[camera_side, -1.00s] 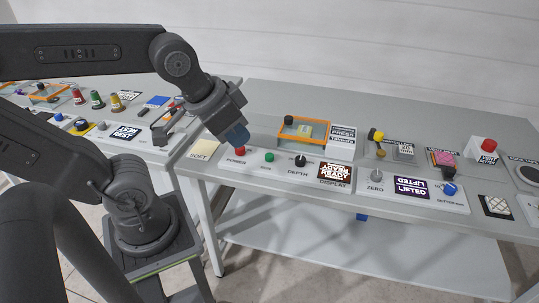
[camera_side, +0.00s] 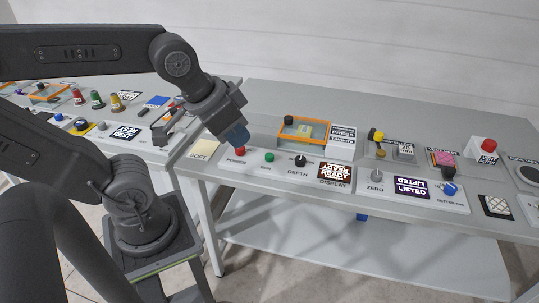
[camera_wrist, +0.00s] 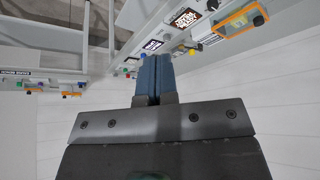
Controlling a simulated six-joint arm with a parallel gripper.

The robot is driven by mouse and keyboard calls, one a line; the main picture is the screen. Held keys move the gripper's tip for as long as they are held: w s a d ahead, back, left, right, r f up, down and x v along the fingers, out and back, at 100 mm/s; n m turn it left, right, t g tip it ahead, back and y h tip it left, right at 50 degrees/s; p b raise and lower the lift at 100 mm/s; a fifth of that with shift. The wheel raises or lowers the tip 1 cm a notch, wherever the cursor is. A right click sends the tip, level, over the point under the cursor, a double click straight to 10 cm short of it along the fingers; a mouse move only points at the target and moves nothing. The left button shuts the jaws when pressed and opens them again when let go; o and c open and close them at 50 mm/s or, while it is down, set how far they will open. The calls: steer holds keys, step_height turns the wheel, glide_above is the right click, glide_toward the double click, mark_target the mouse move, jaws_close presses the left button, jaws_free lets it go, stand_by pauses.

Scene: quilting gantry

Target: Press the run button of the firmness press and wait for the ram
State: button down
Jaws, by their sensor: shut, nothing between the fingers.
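The firmness press has an orange frame (camera_side: 305,142) around a pale pad, with a white labelled block (camera_side: 341,150) at its right. Its front panel holds a red button (camera_side: 240,151) marked POWER, a green button (camera_side: 269,157), a black DEPTH knob (camera_side: 300,161) and a lit brown display (camera_side: 335,171) that seems to read READY. My gripper (camera_side: 238,137) is shut and empty, its blue fingertips just above the red button and left of the green one. I cannot tell whether they touch. In the wrist view the closed blue fingers (camera_wrist: 152,78) point toward the bench.
A second panel with a grey ZERO knob (camera_side: 376,175), a purple LIFTED display (camera_side: 411,188) and a blue knob (camera_side: 449,189) stands to the right. A SOFT swatch (camera_side: 204,149) lies at the left edge. Another bench with coloured cones (camera_side: 97,99) is further left.

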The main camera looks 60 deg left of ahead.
steer(key=m+t+h, duration=0.2)
steer(key=m+t, duration=0.1)
steer(key=m, duration=0.8)
glide_above(269, 156)
step_height(269, 156, down, 15)
steer(key=shift+d, duration=0.1)
steer(key=shift+y, duration=0.3)
steer(key=shift+f, duration=4.4)
steer(key=shift+f, duration=0.1)
